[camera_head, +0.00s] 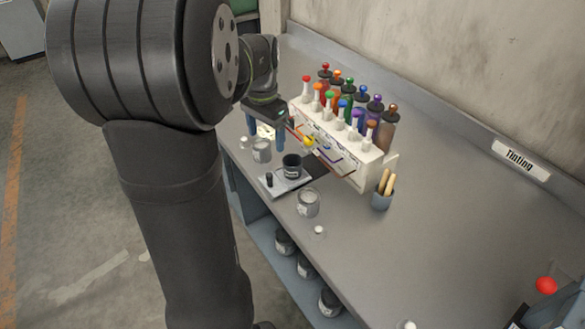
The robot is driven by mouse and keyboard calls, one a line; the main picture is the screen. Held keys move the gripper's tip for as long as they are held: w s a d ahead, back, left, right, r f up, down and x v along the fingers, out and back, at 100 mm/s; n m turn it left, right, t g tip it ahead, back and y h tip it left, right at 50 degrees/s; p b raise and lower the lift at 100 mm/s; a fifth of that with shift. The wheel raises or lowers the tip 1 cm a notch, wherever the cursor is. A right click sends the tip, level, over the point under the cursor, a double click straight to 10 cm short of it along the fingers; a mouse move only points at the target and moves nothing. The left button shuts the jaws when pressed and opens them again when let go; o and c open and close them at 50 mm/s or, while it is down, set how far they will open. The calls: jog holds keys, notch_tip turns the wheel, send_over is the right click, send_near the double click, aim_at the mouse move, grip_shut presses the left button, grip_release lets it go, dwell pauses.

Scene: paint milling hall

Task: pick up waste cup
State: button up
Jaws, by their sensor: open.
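A dark open cup (292,168) stands upright on a light flat plate (276,190) on the bench. A grey, clear-looking jar (262,151) stands to its left, and a similar jar (307,203) stands in front of it. No label tells me which of these is the waste cup. My gripper (266,133) is above the left part of the bench, with its blue fingers apart. It is behind the left jar in the picture and appears empty. My arm hides part of the bench's left side.
A white rack (338,150) with several coloured-top bottles stands behind the cups. A grey pot (381,200) with wooden sticks stands to its right. A small white-topped item (319,231) is near the front edge. The bench's right half is mostly clear.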

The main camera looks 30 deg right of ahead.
jog(key=n+h, duration=0.1)
jog(key=n, duration=0.3)
send_over(293, 162)
jog(key=s+a, duration=0.2)
jog(key=shift+t, duration=0.4)
notch_tip(293, 162, down, 9)
jog(key=shift+a, duration=0.1)
jog(key=shift+d+f, duration=0.2)
jog(key=shift+f, duration=1.15)
jog(key=shift+d+f, duration=0.2)
jog(key=shift+f, duration=1.1)
jog(key=c, duration=1.1)
